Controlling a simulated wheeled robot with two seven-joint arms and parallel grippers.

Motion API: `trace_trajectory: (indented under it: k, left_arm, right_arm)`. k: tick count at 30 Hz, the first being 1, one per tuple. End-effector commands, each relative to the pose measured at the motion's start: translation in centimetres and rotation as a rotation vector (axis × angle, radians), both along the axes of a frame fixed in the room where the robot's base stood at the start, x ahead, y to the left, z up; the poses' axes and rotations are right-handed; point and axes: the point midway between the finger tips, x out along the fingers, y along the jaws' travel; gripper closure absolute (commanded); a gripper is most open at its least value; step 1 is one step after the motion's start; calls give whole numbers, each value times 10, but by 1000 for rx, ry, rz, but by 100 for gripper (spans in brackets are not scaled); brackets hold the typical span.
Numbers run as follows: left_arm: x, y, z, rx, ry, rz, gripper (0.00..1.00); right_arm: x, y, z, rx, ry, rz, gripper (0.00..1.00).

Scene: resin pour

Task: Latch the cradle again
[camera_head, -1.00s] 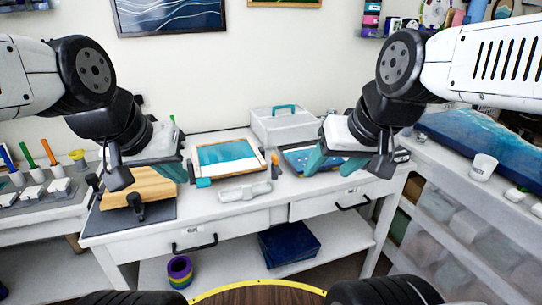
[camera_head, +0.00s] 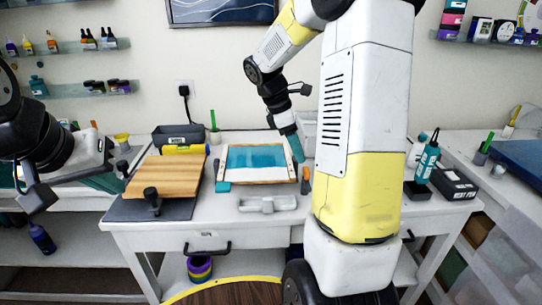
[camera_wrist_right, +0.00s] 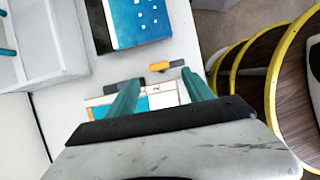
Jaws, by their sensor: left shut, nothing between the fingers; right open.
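The cradle is a pale wood-framed tray (camera_head: 233,180) with a teal and white panel (camera_head: 257,157) in it, on the white bench. An orange piece (camera_head: 306,173) with a dark block stands at its right side; an orange piece also shows in the right wrist view (camera_wrist_right: 159,67). A teal block (camera_head: 223,187) sits at its left front corner. My right gripper (camera_head: 296,148) is open, just above the cradle's right edge. In the right wrist view its teal fingers (camera_wrist_right: 162,95) are apart over the frame, partly hiding it. My left gripper (camera_head: 104,180) is shut and empty, left of the bench.
A wooden board (camera_head: 175,176) on a dark mat lies left of the cradle. A white handled tool (camera_head: 267,204) lies in front. My right arm hides much of the bench's right side. A blue panel (camera_wrist_right: 140,22) lies near the gripper. Bottles (camera_head: 428,160) stand at the right.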

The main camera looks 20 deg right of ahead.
Motion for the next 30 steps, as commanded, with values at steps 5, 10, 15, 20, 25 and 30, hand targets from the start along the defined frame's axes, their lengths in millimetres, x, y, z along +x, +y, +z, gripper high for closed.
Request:
trace_trajectory:
  k: [5, 10, 15, 20, 25, 30]
  left_arm:
    - [0, 0, 0, 0, 0, 0, 100]
    - [0, 0, 0, 0, 0, 0, 100]
    - [0, 0, 0, 0, 0, 0, 100]
    - [0, 0, 0, 0, 0, 0, 100]
    - [0, 0, 0, 0, 0, 0, 100]
    - [0, 0, 0, 0, 0, 0, 100]
  right_arm:
    - [0, -7, -16, -4, 13, 12, 40]
    - [-3, -18, -42, -4, 14, 10, 40]
    - [-5, -26, -64, -3, 12, 10, 40]
    - [-6, -30, -72, -3, 9, 9, 40]
    - [-6, -30, -74, -3, 8, 9, 40]
    - [-6, -30, -73, -3, 8, 9, 56]
